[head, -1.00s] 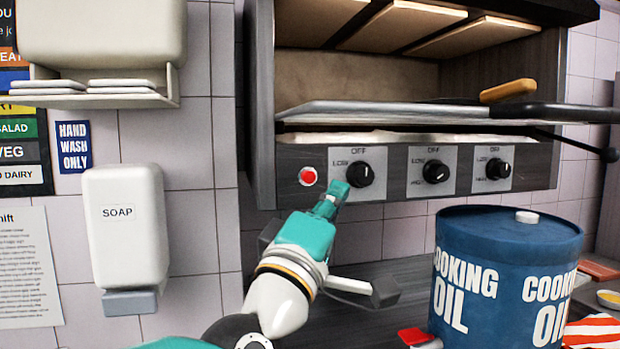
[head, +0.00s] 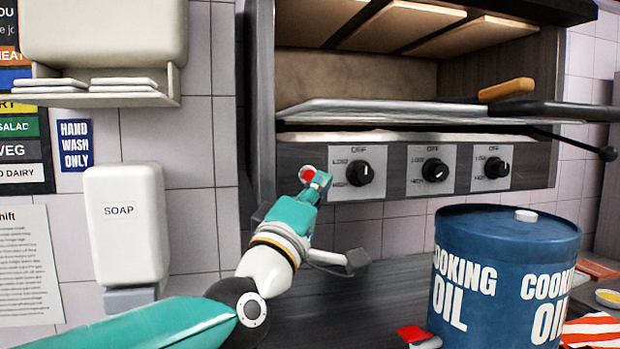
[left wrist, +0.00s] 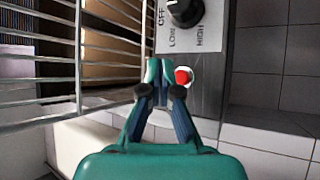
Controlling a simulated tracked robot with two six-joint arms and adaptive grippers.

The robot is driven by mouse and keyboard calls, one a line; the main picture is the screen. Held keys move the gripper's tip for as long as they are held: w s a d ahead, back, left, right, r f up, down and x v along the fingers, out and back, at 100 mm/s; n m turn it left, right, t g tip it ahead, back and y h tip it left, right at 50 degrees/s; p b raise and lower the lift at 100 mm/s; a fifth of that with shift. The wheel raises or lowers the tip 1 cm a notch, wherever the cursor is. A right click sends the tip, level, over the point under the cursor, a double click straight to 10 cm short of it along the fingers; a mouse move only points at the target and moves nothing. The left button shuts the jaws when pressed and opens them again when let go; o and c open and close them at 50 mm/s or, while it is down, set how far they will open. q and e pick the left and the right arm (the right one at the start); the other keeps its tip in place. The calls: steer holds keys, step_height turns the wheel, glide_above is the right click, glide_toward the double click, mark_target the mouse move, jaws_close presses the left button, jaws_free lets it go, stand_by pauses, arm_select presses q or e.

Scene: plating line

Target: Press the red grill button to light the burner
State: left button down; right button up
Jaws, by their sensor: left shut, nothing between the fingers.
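The red grill button (head: 307,174) sits in a pale ring at the left end of the grill's front panel, left of the first knob. My left gripper (head: 322,180) is shut and empty, its tips just in front of the panel, covering the lower right of the button. In the left wrist view the red button (left wrist: 182,77) shows right beside the shut fingertips (left wrist: 160,66). I cannot tell whether the tips touch it. No flame shows in the grill. My right gripper is out of view.
Three black knobs (head: 366,173) line the panel. A tray (head: 400,108) juts from the grill above. A blue cooking oil drum (head: 480,235) stands on the counter at the right. A soap dispenser (head: 125,225) hangs on the left wall.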

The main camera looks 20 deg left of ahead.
mark_target(309, 175)
arm_select(q)
steer(key=shift+w+a+b, duration=0.55)
steer(key=shift+w+a, duration=0.25)
steer(key=shift+w, duration=0.3)
stand_by(0.6)
steer(key=shift+w, duration=0.1)
steer(key=shift+w+a+b, duration=0.2)
steer(key=shift+w+b, duration=0.05)
steer(key=shift+b, duration=0.05)
